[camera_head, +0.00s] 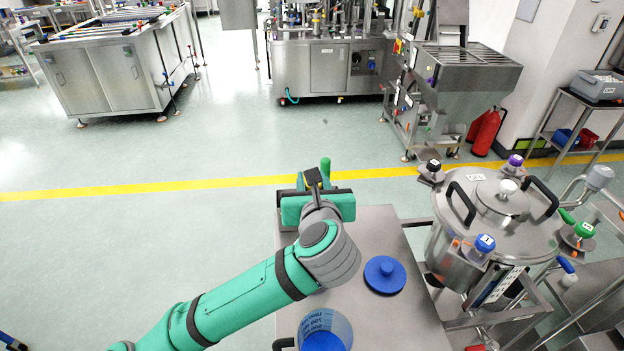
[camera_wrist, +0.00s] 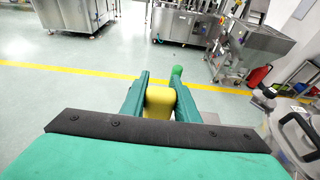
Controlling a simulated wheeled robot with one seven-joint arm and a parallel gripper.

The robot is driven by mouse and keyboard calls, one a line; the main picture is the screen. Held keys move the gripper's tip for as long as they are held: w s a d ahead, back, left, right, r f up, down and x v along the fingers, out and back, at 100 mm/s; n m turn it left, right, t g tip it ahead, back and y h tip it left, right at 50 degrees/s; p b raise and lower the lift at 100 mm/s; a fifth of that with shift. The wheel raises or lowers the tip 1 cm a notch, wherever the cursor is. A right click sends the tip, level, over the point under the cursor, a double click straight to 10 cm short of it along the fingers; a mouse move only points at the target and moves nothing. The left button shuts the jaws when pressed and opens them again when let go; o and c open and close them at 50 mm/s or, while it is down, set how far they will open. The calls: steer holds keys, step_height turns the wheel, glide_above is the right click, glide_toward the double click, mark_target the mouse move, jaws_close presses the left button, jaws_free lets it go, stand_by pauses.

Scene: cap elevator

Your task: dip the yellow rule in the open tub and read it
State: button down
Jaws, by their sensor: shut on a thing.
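My gripper (camera_wrist: 158,100) is shut on a yellow piece (camera_wrist: 158,107), which looks like the yellow rule. Only its blocky upper part shows between the green fingers in the wrist view; its lower part is hidden. In the head view my gripper (camera_head: 317,182) is over the far end of the steel table (camera_head: 375,225), and its wrist hides what it holds. A green rounded post (camera_head: 325,166) stands just beyond; it also shows in the wrist view (camera_wrist: 177,72). I cannot make out an open tub. A blue knobbed lid (camera_head: 385,275) lies on the table.
A clear graduated jug (camera_head: 328,324) with blue in it stands at the table's near edge. A lidded steel vessel (camera_head: 494,215) with coloured knobs around it stands close on the right. Open floor (camera_head: 130,245) lies to the left and beyond.

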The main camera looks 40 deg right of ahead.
steer(key=shift+f, duration=0.45)
stand_by(0.4)
stand_by(0.5)
step_height(320, 180, up, 9)
stand_by(1.4)
stand_by(1.1)
steer(key=shift+r, duration=3)
